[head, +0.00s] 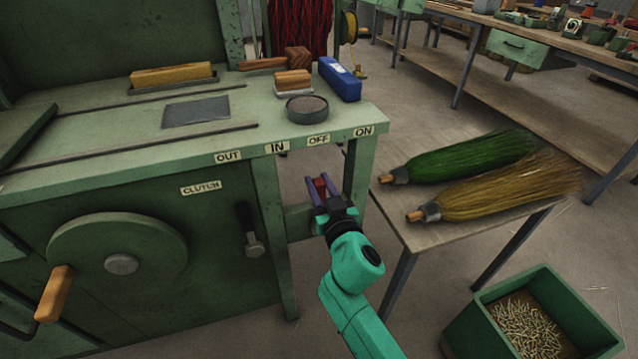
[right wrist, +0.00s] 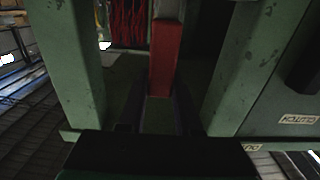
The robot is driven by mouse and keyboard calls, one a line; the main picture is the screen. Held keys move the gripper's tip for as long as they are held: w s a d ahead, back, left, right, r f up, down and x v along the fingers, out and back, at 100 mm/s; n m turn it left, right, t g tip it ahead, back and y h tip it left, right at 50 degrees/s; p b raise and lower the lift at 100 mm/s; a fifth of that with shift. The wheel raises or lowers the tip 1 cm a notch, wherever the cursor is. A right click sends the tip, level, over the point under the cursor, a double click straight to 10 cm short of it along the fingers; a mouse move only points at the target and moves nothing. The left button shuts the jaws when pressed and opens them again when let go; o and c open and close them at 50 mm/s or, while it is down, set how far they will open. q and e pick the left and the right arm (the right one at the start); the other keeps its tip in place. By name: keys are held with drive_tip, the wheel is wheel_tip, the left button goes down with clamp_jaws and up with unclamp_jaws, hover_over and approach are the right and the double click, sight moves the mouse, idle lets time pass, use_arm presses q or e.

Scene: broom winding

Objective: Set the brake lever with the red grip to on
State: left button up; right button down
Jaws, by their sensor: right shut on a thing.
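The brake lever's red grip (head: 320,185) shows between the fingers of my right gripper (head: 322,188), under the bench edge. My right gripper is shut on this grip. The grip sits below the OFF label (head: 318,140), to the left of the ON label (head: 364,130). In the right wrist view the red grip (right wrist: 163,55) stands between the two dark fingers, framed by green bench legs. The rest of the lever is mostly hidden by my gripper. My left gripper is not in view.
A clutch lever (head: 254,246) and a crank wheel (head: 118,262) are on the green machine's front, to the left. A low table (head: 432,240) with green and yellow brooms stands at the right. A green bin (head: 470,318) is on the floor at lower right.

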drive_tip(key=shift+d, duration=0.25)
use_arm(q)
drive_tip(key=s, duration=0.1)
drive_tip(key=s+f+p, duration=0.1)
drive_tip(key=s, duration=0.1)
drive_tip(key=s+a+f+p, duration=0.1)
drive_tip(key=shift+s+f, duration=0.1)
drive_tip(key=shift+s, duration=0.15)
use_arm(e)
drive_tip(key=d+m, duration=0.1)
drive_tip(key=w+d+m, duration=0.1)
drive_tip(key=d+m, duration=0.1)
drive_tip(key=d+f+m, duration=0.1)
drive_tip(key=shift+w+d+f, duration=0.1)
drive_tip(key=shift+w+d, duration=0.2)
drive_tip(key=shift+d, duration=0.05)
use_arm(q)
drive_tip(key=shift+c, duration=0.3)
